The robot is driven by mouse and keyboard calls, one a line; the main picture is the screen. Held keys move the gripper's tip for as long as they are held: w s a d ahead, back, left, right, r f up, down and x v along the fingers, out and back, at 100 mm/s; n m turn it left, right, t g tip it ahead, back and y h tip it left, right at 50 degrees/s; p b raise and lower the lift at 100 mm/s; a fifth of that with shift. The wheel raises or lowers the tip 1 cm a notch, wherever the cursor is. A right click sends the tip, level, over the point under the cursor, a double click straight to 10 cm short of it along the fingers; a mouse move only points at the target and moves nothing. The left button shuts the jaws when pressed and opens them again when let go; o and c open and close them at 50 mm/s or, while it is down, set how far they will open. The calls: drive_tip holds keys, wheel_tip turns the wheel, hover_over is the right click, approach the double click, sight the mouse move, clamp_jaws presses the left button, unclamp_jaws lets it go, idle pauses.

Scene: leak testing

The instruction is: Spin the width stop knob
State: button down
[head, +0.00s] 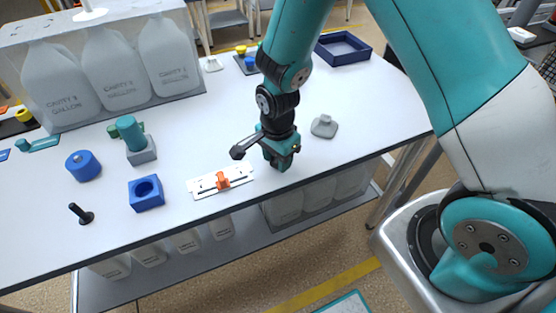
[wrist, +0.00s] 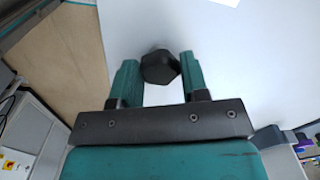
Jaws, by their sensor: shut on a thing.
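My gripper (head: 282,160) is low over the front part of the white table, pointing down. In the wrist view its two teal fingers (wrist: 158,70) stand on either side of a dark, faceted knob (wrist: 160,67). The gripper is shut on this knob, which I take for the width stop knob. The knob's base is mostly hidden behind its head. In the head view my fingers hide the grip, so I cannot see the knob's head between them there.
A white plate with an orange slider (head: 222,181) lies left of my gripper. A grey fixture (head: 324,126) stands to its right. A blue block (head: 146,194), a blue round part (head: 83,166) and a black knob (head: 81,214) stand farther left. A navy tray (head: 343,48) is behind.

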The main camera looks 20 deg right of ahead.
drive_tip(key=m, duration=0.8)
drive_tip(key=shift+p, duration=0.4)
drive_tip(key=m, duration=0.2)
drive_tip(key=shift+m, duration=0.3)
drive_tip(key=shift+m, duration=1)
drive_tip(key=m, duration=0.4)
drive_tip(key=shift+p, duration=0.3)
drive_tip(key=c, duration=0.5)
unclamp_jaws()
drive_tip(key=shift+c, duration=0.2)
